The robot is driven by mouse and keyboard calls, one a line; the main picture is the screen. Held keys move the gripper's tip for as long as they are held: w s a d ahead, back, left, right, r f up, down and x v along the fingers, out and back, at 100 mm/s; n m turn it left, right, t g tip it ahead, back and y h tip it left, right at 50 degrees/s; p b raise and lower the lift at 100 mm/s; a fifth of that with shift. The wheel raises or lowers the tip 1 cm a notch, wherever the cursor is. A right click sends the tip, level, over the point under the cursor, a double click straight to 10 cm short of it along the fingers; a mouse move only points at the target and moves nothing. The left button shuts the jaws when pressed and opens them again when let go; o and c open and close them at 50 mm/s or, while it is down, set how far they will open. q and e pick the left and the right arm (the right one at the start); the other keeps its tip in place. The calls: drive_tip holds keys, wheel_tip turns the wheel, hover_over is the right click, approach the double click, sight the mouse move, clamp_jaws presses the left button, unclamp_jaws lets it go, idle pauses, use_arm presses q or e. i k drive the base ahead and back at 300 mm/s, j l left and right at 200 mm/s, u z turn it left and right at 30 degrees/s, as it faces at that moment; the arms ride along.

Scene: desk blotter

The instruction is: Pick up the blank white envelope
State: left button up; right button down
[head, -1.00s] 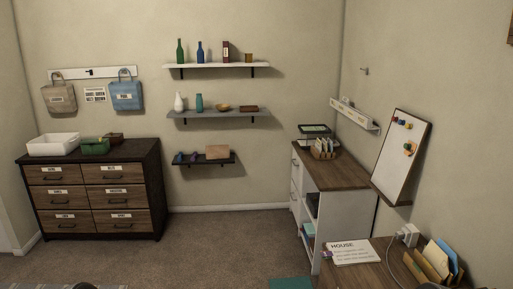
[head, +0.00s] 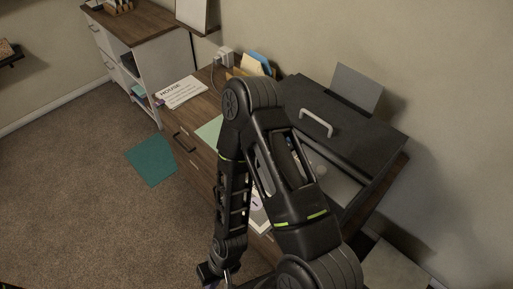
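One of my arms, which looks like the right one, rises from the lower right and bends down in front of the desk (head: 208,103). Its wrist and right gripper (head: 218,274) are at the bottom edge, partly cut off. I cannot tell whether its fingers are open or shut. My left gripper is not in view. I cannot make out a blank white envelope. White paper (head: 259,217) shows behind the arm, mostly hidden. A pale green sheet or blotter (head: 209,131) shows left of the arm's elbow, also partly hidden.
A dark box-like unit with a handle (head: 340,117) stands on the desk's right. A printed HOUSE sheet (head: 181,92), a charger (head: 225,56) and a sorter with envelopes (head: 256,65) are at the far end. A teal mat (head: 151,158) lies on open carpet.

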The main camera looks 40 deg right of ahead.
sight(259, 220)
drive_tip(key=z, duration=1.35)
drive_tip(key=l, duration=0.1)
